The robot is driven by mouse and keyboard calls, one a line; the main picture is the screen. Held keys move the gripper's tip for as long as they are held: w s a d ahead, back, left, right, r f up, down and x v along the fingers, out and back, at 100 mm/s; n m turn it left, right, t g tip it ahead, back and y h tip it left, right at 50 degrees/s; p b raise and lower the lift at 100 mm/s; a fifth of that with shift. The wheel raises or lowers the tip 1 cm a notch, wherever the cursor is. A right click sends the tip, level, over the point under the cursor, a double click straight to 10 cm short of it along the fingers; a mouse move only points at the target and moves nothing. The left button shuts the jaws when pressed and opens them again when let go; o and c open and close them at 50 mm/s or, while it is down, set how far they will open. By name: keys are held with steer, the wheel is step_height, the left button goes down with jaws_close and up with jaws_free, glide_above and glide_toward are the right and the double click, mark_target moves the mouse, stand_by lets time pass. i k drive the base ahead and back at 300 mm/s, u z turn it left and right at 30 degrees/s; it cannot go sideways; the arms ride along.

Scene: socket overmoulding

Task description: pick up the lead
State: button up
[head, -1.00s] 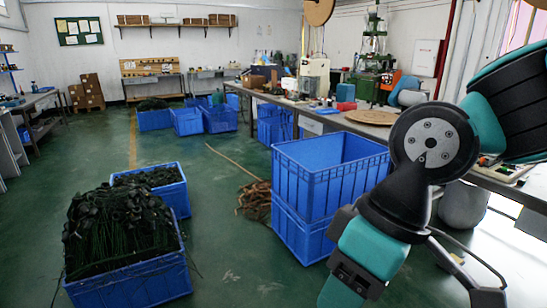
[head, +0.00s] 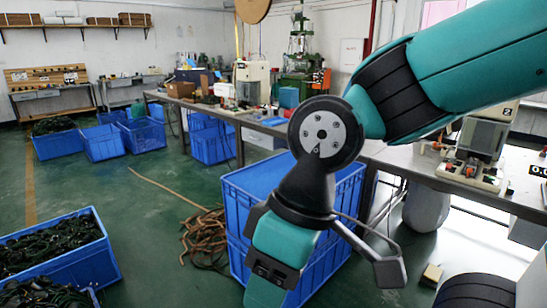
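Dark leads or cables (head: 48,246) lie heaped in a blue crate at the left. More dark strands (head: 40,297) show in another crate at the bottom left corner. I cannot tell a single separate lead apart from these heaps. My teal and black arm reaches in from the upper right and bends down in front of the blue crates at the centre. Its lower link runs out of the bottom of the picture. My gripper's fingertips do not show, so its state and anything in it are hidden.
Stacked blue crates (head: 236,225) stand behind my arm. A long workbench (head: 255,122) with machines runs along the right. Brown strips (head: 205,238) lie on the floor beside the crates. Green floor (head: 150,225) is open between them and the left crates.

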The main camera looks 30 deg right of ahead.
mark_target(511, 190)
steer(key=z, duration=2.75)
steer(key=i, duration=2.6)
steer(key=u, duration=1.35)
